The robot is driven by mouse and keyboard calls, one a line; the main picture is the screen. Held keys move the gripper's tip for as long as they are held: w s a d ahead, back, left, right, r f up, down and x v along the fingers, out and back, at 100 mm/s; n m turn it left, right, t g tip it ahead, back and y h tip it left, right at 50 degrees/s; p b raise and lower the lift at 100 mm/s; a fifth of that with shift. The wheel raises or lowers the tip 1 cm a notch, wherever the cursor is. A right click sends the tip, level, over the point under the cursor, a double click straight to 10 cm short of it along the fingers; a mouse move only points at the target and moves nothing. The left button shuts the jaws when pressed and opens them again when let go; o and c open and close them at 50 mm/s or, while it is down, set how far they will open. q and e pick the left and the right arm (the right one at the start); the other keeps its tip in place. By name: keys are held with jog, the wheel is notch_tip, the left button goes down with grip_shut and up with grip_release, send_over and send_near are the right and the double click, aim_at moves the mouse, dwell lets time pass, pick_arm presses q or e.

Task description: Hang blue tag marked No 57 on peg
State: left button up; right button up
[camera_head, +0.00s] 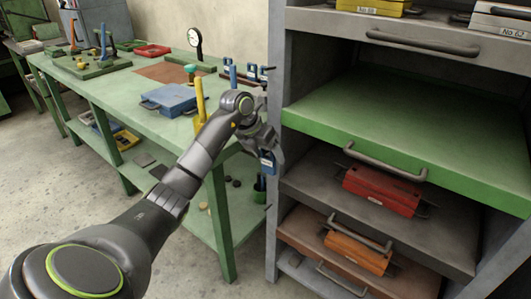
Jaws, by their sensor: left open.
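My left gripper (268,143) is at the front edge of the green workbench, close beside the grey upright of the cabinet. It is open. A small blue tag (267,162) with a pale label hangs just below the fingers. Its marking is too small to read. The peg behind it is hidden or too small to make out, so I cannot tell whether the tag is on it. My right gripper is not in view.
The cabinet's pulled-out green shelf (420,130) is empty and juts out right of my gripper. Below are a red box (382,190) and an orange box (357,252). The green workbench (120,85) holds a blue case (172,99), a yellow upright piece (200,100) and a dial gauge (195,40).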

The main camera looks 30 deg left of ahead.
pick_arm(q)
jog(key=shift+d, duration=0.2)
jog(key=shift+r, duration=0.3)
jog(key=p+v, duration=0.1)
jog(key=v, duration=1.6)
jog(key=shift+a, duration=0.3)
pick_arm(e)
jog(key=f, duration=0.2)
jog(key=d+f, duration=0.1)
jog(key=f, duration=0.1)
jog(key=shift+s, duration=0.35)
